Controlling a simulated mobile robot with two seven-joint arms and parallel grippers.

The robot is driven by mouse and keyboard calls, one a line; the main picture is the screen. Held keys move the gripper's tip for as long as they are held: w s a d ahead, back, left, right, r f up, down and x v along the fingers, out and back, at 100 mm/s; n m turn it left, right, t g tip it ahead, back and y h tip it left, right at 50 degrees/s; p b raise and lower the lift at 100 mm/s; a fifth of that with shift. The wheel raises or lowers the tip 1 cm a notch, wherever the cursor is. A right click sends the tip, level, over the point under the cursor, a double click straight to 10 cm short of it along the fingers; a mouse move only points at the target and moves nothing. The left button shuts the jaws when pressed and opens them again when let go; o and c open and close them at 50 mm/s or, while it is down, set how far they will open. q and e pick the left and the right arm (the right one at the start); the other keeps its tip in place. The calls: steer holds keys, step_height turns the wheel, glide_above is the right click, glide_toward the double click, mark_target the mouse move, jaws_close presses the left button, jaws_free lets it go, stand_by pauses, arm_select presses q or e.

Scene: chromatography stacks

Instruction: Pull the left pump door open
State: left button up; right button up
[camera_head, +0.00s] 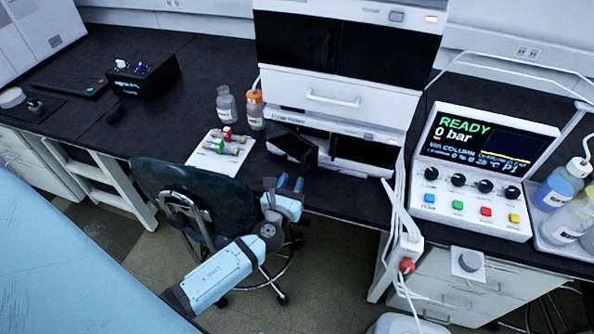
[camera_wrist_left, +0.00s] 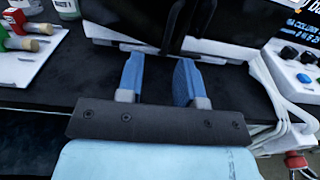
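The pump unit is the lowest white module (camera_head: 335,125) of the stack, with two dark door areas. The left pump door (camera_head: 290,145) is a dark panel that appears to stand out at an angle from the unit's front. The right dark area (camera_head: 362,150) looks flush. My left gripper (camera_head: 291,184) is just in front of and below the left door, over the bench's front edge. In the left wrist view its blue fingers (camera_wrist_left: 160,78) are spread with nothing between them, and a dark panel (camera_wrist_left: 128,18) lies beyond the fingertips. I cannot tell whether they touch. My right gripper is not in view.
A white tray (camera_head: 207,158) with colored fittings and two bottles (camera_head: 227,105) stand left of the stack. White tubing (camera_head: 392,205) and the control box (camera_head: 470,185) are to the right.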

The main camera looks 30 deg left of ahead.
arm_select(q)
steer(key=v, duration=0.7)
steer(key=shift+s+b, duration=0.25)
steer(key=shift+b, duration=0.15)
